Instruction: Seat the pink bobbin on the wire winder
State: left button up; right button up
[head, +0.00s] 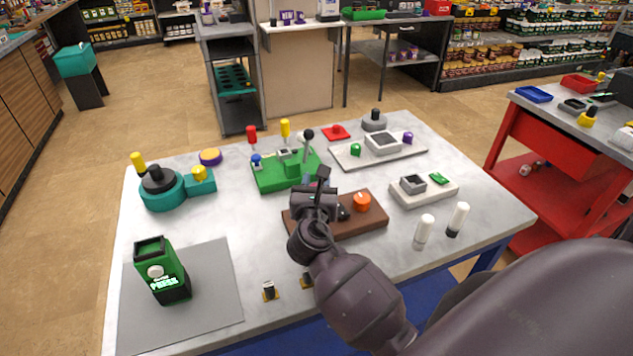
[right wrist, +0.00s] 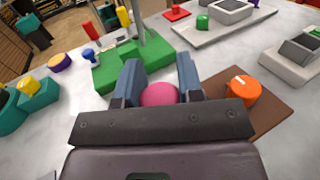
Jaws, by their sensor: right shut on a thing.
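The pink bobbin (right wrist: 160,94) shows as a rounded pink shape between the two fingers of my right gripper (right wrist: 160,78) in the right wrist view. The right gripper is shut on it. In the head view my right gripper (head: 320,184) hangs over the left part of a brown board (head: 376,222) with an orange knob (head: 361,202); the bobbin is hidden there. The brown board lies to the right of the fingers in the right wrist view. I cannot tell for sure which device is the wire winder. My left gripper is not in view.
A green base (head: 265,180) with red, yellow and black-topped levers stands behind the brown board. A teal device (head: 165,193) is at the left. A green box (head: 160,270) stands on a grey mat (head: 215,310). White-topped cylinders (head: 425,228) stand at the right.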

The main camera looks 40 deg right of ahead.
dwell(0.3)
jog(key=shift+f, duration=0.7)
jog(key=shift+f, duration=0.35)
dwell(0.7)
jog(key=o, duration=1)
jog(key=shift+r, duration=0.1)
